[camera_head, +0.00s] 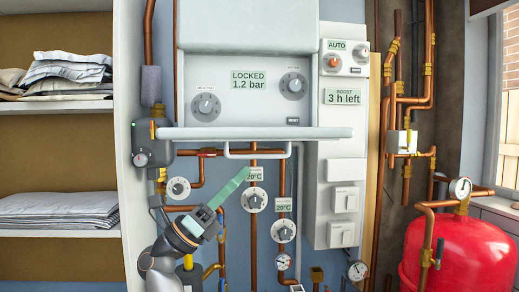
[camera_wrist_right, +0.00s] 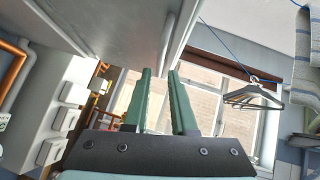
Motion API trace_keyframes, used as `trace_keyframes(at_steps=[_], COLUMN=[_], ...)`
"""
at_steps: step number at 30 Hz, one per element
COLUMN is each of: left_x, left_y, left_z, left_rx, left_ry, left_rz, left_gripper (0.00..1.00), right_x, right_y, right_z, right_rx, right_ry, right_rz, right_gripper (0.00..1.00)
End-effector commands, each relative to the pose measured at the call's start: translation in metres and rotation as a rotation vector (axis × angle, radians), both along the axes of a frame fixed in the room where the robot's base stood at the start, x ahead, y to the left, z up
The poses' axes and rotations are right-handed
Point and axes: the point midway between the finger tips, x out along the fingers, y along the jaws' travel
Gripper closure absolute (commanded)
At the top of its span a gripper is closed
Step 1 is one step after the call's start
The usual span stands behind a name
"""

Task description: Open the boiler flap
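The boiler (camera_head: 245,25) hangs on the wall in the middle of the head view. Its flap (camera_head: 255,133) is folded down, about level, with its front edge toward me and a bar handle (camera_head: 256,154) under it. The control panel (camera_head: 225,105) behind it is exposed, with two dials and a display reading "LOCKED 1.2 bar". My right gripper (camera_head: 240,178) is below the flap, apart from the handle, its green fingers pointing up and right. In the right wrist view the fingers (camera_wrist_right: 160,75) stand apart with nothing between them; the flap's underside (camera_wrist_right: 100,25) is overhead. My left gripper is not in view.
Copper pipes and several dials (camera_head: 254,202) are behind and below my gripper. A white switch box (camera_head: 340,150) stands right of the boiler. A red tank (camera_head: 465,255) is at lower right, shelves with folded cloth (camera_head: 60,210) at left. A hanger (camera_wrist_right: 253,96) hangs by the window.

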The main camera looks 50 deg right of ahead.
Motion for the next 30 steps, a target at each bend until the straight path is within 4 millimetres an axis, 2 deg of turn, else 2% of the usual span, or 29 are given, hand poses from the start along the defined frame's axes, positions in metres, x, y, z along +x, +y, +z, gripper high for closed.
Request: trace_keyframes(at_steps=[1, 3, 9, 22, 28, 30], left_x=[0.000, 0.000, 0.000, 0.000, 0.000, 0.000], left_y=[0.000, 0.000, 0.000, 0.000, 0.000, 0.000], left_z=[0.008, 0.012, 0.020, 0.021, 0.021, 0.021], left_rx=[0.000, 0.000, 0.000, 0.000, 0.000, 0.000], left_ry=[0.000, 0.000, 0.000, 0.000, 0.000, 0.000], left_rz=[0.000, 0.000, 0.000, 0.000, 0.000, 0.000], left_gripper=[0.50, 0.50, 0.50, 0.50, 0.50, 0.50], right_x=[-0.004, -0.009, -0.017, -0.020, -0.020, -0.020], right_y=[-0.008, -0.016, -0.034, -0.040, -0.040, -0.040], right_z=[0.011, 0.020, 0.038, 0.042, 0.042, 0.042], right_rx=[0.001, -0.002, -0.001, -0.001, -0.001, -0.001], right_ry=[-0.001, -0.001, 0.001, 0.002, 0.002, 0.002], right_rz=[-0.003, -0.002, -0.001, 0.000, 0.000, 0.000], right_gripper=[0.75, 0.75, 0.75, 0.75, 0.98, 1.00])
